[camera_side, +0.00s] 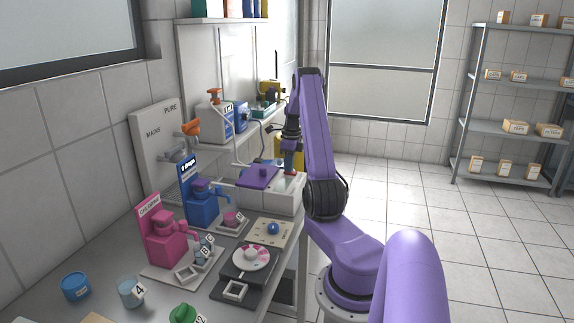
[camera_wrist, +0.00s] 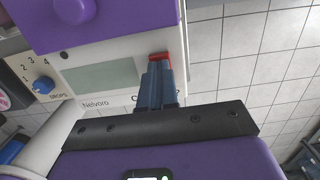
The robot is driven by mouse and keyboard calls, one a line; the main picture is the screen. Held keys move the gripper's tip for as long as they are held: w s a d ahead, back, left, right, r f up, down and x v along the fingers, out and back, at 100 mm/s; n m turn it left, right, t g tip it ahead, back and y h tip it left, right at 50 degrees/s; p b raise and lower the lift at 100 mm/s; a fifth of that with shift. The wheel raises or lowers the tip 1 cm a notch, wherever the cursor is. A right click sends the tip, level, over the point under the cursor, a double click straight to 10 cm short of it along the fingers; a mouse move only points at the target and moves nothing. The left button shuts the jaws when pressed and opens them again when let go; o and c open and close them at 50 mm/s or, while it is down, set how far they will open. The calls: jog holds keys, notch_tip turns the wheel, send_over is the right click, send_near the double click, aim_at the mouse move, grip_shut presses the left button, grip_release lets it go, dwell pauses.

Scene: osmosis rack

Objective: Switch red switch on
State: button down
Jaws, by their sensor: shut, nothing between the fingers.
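The red switch (camera_wrist: 160,56) sits on the front panel of a white device (camera_wrist: 120,48), at the panel's right end by the display. My gripper (camera_wrist: 158,68) is shut with nothing between its fingers. Its fingertips overlap the lower part of the switch in the wrist view and hide part of it. I cannot tell if they touch it or whether the switch is on or off. In the side view my gripper (camera_side: 290,168) points down at the right end of the white device (camera_side: 275,196), with a little red beside the tips.
A purple lid (camera_side: 258,178) covers the device top. Pink (camera_side: 167,245) and blue (camera_side: 203,207) dispensers stand nearer the side camera. Open floor lies right of the bench.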

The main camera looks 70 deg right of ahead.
aim_at(294, 172)
jog(key=shift+s+f, duration=0.2)
jog(key=shift+s, duration=0.45)
notch_tip(294, 172, up, 14)
jog(key=shift+s+r, duration=0.2)
dwell(0.5)
jog(key=shift+w+r+t, duration=0.1)
jog(key=shift+w+t, duration=0.05)
jog(key=shift+t, duration=0.25)
jog(key=f, duration=0.4)
jog(key=w+f, duration=0.1)
jog(key=f, duration=0.4)
jog(key=w+f, duration=0.1)
jog(key=f, duration=0.4)
